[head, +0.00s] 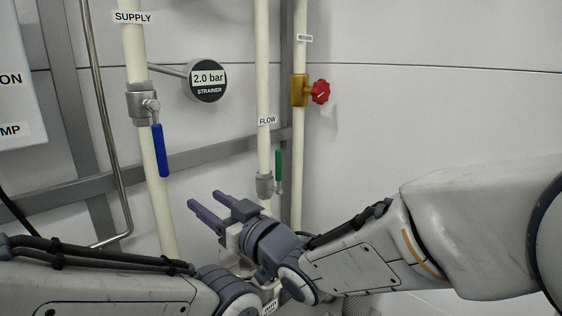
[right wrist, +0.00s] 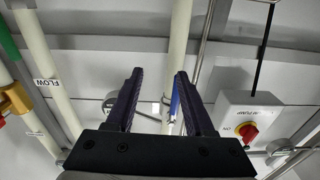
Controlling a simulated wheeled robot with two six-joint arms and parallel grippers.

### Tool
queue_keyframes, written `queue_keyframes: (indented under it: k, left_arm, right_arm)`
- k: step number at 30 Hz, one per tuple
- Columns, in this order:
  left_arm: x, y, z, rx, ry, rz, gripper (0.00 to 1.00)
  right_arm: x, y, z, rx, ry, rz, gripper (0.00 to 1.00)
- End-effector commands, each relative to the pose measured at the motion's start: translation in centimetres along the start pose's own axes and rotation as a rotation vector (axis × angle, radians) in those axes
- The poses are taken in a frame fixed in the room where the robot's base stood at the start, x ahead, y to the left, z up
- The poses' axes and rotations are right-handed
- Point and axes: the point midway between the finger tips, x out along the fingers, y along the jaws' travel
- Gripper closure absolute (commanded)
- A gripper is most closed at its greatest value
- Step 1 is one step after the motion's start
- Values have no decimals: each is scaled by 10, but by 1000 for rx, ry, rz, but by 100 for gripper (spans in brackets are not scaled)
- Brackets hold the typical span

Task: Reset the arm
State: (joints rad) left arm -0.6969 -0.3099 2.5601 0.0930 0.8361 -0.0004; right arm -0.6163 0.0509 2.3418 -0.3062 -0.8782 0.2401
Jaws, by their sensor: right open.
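My right arm (head: 360,262) reaches in from the right in the head view. Its gripper (head: 204,199) points left, in front of the pipes, with two dark fingers apart and nothing between them. In the right wrist view the same gripper (right wrist: 158,72) is open and empty, with pipes and the wall beyond its fingers. My left arm (head: 100,290) lies along the bottom left of the head view. Its gripper cannot be made out.
The supply pipe (head: 131,55) has a blue lever (head: 160,150) hanging down. The flow pipe (head: 262,70) has a green lever (head: 278,165). A red knob (head: 320,92) and a strainer gauge (head: 207,82) stick out. A pump switch box (right wrist: 252,118) shows at right. The right wall is clear.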

Motion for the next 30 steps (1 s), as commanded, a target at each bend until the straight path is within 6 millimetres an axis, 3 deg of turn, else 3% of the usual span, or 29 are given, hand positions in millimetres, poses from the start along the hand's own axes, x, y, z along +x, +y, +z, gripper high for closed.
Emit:
queue_keyframes:
  k: [1, 5, 8, 12, 18, 21, 25, 30]
  left_arm:
    - [-16, 1, -1, 0, 0, 0, 100]
    - [-35, 2, -2, 0, 0, 0, 100]
    - [-49, 4, -3, 0, 0, 0, 100]
    - [-69, 5, -4, 0, 0, 0, 100]
    - [-89, 6, -5, 0, 0, 0, 100]
    - [-94, 7, -5, 0, 0, 0, 100]
    - [-96, 7, -5, 0, 0, 0, 100]
    - [-95, 7, -5, 0, 0, 0, 100]
  right_arm:
    - [-8, 5, 1, 0, -99, 40, 47]
    - [-41, 16, 37, 12, -388, 133, 47]
    - [-80, 16, 62, 33, -616, 182, 47]
    - [-150, 5, 87, 78, -939, 211, 47]
    - [-248, -25, 98, 148, -1326, 185, 47]
    - [-279, -37, 96, 173, -1445, 163, 47]
    - [-299, -46, 96, 188, -1522, 145, 47]
    - [-302, -47, 96, 191, -1535, 142, 47]
